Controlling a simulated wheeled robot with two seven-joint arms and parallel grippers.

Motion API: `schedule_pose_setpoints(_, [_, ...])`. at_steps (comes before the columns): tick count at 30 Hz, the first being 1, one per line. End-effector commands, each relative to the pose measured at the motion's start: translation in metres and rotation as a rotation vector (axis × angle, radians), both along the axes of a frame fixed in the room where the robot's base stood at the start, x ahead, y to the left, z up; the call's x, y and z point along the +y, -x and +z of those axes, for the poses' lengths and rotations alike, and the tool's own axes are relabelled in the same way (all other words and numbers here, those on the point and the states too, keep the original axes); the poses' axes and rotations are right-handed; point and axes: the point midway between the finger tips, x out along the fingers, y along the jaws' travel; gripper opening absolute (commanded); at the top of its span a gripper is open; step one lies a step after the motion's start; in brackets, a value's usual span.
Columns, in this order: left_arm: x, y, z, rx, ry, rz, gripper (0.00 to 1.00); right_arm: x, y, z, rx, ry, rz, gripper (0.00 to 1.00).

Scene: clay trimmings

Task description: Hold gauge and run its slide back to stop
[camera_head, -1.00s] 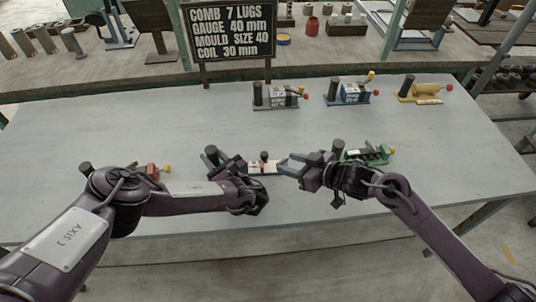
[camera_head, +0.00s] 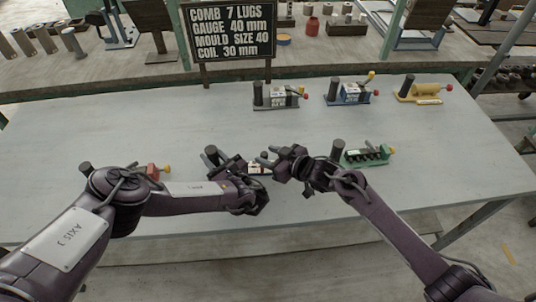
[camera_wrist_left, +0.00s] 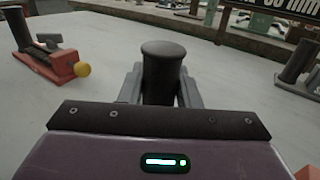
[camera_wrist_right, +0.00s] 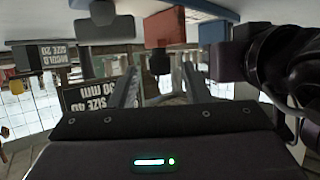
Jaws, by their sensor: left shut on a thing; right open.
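The gauge (camera_head: 257,169) with a white base lies near the middle of the table's front part, partly covered by my grippers. My left gripper (camera_head: 213,160) is shut on the gauge's upright black post, which stands between its fingers in the left wrist view (camera_wrist_left: 162,75). My right gripper (camera_head: 270,158) is open at the gauge's other part, from the right. In the right wrist view, which looks upside down, a red block (camera_wrist_right: 165,28), apparently the slide, has a dark knob (camera_wrist_right: 160,62) lying between the open fingers. I cannot tell whether they touch it.
A red device (camera_head: 151,171) lies to the left and a green one (camera_head: 368,156) to the right. Grey (camera_head: 278,96), blue (camera_head: 349,93) and yellow (camera_head: 420,92) devices stand at the back. A black sign (camera_head: 232,33) stands behind the table. The table's middle is free.

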Motion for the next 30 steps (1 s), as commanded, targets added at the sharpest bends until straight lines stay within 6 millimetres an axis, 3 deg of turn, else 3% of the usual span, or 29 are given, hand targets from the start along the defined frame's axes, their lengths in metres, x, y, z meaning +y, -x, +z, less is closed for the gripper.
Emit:
schedule_pose_setpoints(11, [0.0003, -0.0002, 0.0001, -0.001, 0.001, 0.000, 0.00, 0.0047, -0.0044, -0.0026, -0.001, 0.001, 0.000, 0.43])
schedule_pose_setpoints(21, [0.0001, -0.0002, 0.0001, 0.000, 0.000, 0.000, 0.00, 0.0044, -0.0043, -0.0026, 0.000, 0.000, 0.000, 0.00])
schedule_pose_setpoints(30, [0.0001, -0.0001, 0.0001, 0.000, 0.000, 0.000, 0.00, 0.0108, -0.0043, -0.0024, 0.000, -0.002, 0.001, 0.00])
